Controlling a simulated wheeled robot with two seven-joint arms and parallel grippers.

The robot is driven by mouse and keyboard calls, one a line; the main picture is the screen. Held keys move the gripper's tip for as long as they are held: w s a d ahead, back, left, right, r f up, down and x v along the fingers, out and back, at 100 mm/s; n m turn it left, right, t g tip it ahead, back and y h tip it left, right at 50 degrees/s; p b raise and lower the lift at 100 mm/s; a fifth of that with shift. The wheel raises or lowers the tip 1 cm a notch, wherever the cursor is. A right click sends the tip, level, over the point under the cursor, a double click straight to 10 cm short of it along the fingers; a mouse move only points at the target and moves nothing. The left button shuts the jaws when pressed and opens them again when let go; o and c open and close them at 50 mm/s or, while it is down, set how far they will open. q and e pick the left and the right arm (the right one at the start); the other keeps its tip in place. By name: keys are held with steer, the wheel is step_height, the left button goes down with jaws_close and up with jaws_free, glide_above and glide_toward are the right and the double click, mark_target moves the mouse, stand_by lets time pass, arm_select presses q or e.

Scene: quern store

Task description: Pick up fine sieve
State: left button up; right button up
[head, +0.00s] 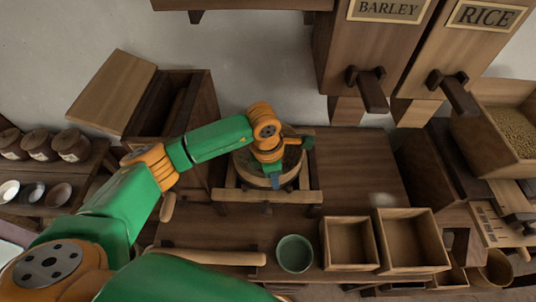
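I cannot surely pick out a fine sieve in the head view. My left gripper (289,162) is over a round, pale-rimmed wooden piece (242,171) set in a low wooden frame (230,195) on the bench. Its two fingertips, one blue and one green, stand apart and nothing shows between them. The gripper and wrist hide part of the round piece, and I cannot tell whether they touch it. My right gripper is not in view.
A green cup (294,253) and two open square wooden boxes (349,262) (410,268) stand at the front. A lidded chest (205,105) is at back left, jars (72,145) at far left. BARLEY and RICE bins (375,45) (462,45) hang above. The bench (365,165) right of the frame is clear.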

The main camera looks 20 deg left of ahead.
arm_select(q)
steer(key=shift+s+r, duration=0.1)
steer(key=shift+s, duration=0.05)
jaws_close()
stand_by(1.0)
